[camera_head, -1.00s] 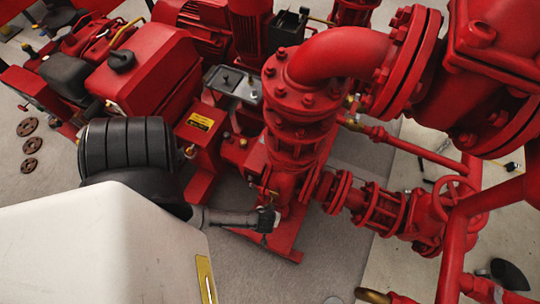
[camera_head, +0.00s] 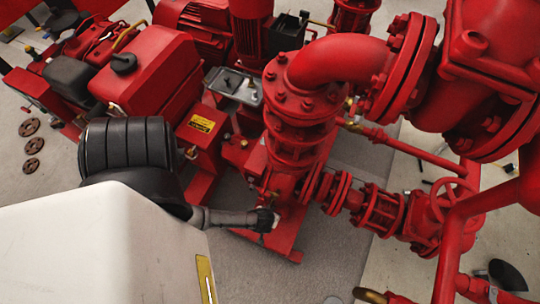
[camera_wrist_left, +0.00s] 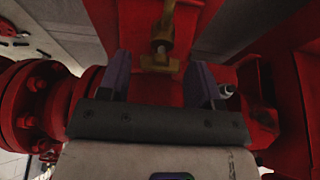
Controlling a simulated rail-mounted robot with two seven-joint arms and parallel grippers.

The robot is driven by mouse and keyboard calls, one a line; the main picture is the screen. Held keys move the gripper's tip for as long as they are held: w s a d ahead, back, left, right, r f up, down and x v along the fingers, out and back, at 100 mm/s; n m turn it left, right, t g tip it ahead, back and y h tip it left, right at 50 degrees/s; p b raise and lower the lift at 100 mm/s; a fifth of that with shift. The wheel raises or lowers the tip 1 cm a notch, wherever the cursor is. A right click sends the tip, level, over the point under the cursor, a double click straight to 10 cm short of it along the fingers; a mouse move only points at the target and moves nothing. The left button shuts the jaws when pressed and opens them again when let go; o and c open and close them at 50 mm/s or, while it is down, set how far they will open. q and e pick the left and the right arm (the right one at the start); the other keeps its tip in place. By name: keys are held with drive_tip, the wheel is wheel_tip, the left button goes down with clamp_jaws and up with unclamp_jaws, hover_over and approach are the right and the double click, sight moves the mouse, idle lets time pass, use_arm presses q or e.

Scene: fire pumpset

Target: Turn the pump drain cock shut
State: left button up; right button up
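The pump drain cock (camera_wrist_left: 160,62) is a small brass fitting with a T-shaped end in the left wrist view. It comes from the top of the picture, between the two fingers of my left gripper (camera_wrist_left: 161,80). The fingers are apart, one on each side of the cock, with gaps visible; I cannot tell their exact depth relative to it. In the head view my left gripper (camera_head: 266,219) is at the foot of the red vertical pump body (camera_head: 296,150), where the cock is small and mostly hidden. My right gripper is not in view.
A red flanged pipe with a valve (camera_head: 380,208) runs right from the pump foot, close to my gripper. A red handwheel (camera_head: 455,200) stands further right. The red engine unit (camera_head: 145,70) is at the upper left. Grey floor (camera_head: 310,265) is clear in front.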

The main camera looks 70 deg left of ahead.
use_arm(q)
drive_tip(key=shift+o, duration=0.7)
drive_tip(key=shift+s+r, duration=0.1)
drive_tip(key=shift+r, duration=0.2)
drive_tip(key=p+v, duration=0.7)
drive_tip(key=v, duration=0.6)
drive_tip(key=shift+d, duration=0.2)
